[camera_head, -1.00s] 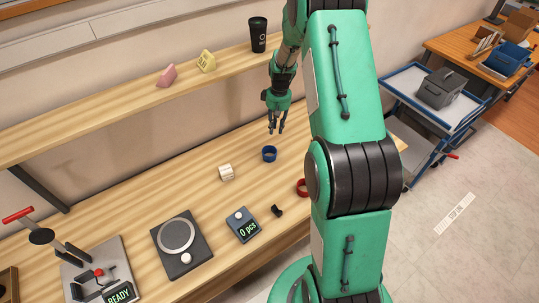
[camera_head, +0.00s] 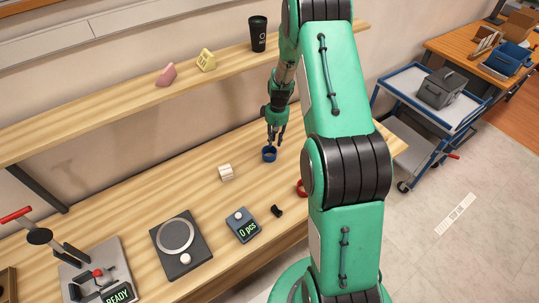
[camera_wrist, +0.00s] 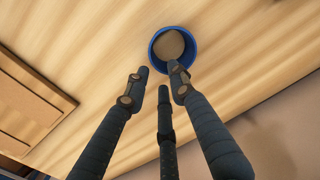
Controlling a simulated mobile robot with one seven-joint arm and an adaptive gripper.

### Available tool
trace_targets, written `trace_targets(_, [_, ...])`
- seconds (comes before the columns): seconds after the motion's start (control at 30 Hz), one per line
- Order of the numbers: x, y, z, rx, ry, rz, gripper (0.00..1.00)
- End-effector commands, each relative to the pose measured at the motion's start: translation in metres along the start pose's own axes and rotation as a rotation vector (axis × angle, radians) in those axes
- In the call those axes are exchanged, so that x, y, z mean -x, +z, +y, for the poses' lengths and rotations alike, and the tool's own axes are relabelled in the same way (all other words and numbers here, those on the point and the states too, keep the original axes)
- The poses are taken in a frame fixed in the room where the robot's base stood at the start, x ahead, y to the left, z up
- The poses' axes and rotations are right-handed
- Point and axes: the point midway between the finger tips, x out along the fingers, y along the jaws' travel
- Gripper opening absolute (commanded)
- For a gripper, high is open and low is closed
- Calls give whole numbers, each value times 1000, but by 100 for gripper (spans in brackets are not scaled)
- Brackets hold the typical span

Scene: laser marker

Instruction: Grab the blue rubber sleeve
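The blue rubber sleeve (camera_head: 269,155) is a short blue ring on the wooden bench. In the wrist view the blue sleeve (camera_wrist: 154,55) appears as an open ring with a round brownish inside. My gripper (camera_head: 274,141) is right above and beside the sleeve in the head view, pointing down. In the wrist view my gripper (camera_wrist: 158,78) shows three dark fingers spread apart. One fingertip overlaps the sleeve's lower right rim; I cannot tell whether it touches. The other two tips lie beside the ring, and nothing is between the fingers.
On the wooden bench (camera_head: 130,203) are a cream block (camera_head: 226,172), a red ring (camera_head: 302,188), a small black part (camera_head: 277,210), a counter reading "0 pcs" (camera_head: 242,226) and a scale (camera_head: 181,245). A shelf (camera_head: 110,109) runs behind. Bench around the sleeve is clear.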

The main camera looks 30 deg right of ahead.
Motion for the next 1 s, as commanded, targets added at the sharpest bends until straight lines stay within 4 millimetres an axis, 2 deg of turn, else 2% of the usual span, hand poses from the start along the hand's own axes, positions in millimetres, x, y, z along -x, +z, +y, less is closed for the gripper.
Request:
trace_targets(0.17, [-7, 1, 0, 0, -1, -1, 24])
trace_targets(0.6, [-50, 4, 2, -1, 0, 0, 24])
trace_targets(1.0, [-52, 4, 2, 0, 0, 0, 24])
